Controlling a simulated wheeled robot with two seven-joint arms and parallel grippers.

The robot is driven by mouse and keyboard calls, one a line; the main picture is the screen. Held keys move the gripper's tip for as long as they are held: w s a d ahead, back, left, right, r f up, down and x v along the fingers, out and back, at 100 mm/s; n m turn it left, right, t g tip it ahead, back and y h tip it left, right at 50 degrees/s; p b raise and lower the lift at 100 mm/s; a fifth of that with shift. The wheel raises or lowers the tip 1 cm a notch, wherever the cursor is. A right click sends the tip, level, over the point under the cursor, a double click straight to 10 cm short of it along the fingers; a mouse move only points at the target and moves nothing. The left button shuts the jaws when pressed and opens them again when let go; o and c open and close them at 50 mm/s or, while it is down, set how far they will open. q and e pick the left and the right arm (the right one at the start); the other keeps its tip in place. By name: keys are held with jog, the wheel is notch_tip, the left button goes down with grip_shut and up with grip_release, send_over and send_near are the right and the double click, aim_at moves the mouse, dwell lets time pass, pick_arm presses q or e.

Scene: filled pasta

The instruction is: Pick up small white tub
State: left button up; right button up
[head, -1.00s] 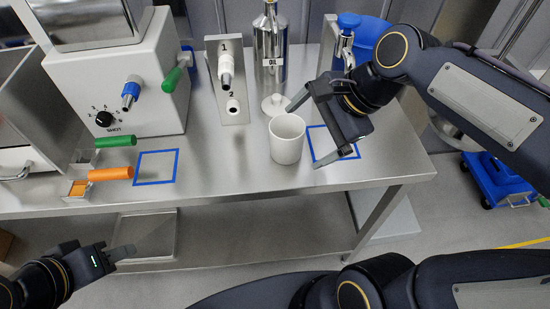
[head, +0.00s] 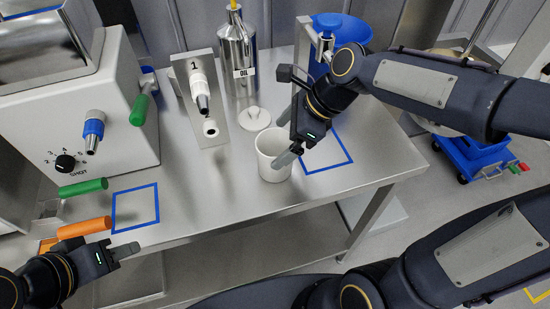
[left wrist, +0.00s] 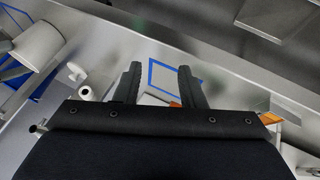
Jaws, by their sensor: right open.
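The small white tub (head: 268,166) stands upright and open-topped on the steel bench. It also shows at the upper left of the left wrist view (left wrist: 38,45). My right gripper (head: 283,139) is open and empty at the tub's right side. One fingertip overlaps the tub's right rim in the head view; the other is behind it, near the lid. I cannot tell whether either touches the tub. My left gripper (head: 132,252) is off the bench's front edge at lower left. Its two fingers are apart with nothing between them in the left wrist view (left wrist: 157,70).
A white knobbed lid (head: 254,119) lies behind the tub. An oil bottle (head: 238,60) and a nozzle stand (head: 196,95) are farther back. Blue outlines mark the bench right (head: 349,157) and left (head: 156,205). A machine with green (head: 82,187) and orange (head: 84,228) handles stands left.

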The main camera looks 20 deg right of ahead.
aim_at(271, 150)
jog(key=shift+x, duration=2.6)
jog(key=c, duration=1.1)
jog(key=shift+o, duration=0.2)
jog(key=shift+r, duration=0.1)
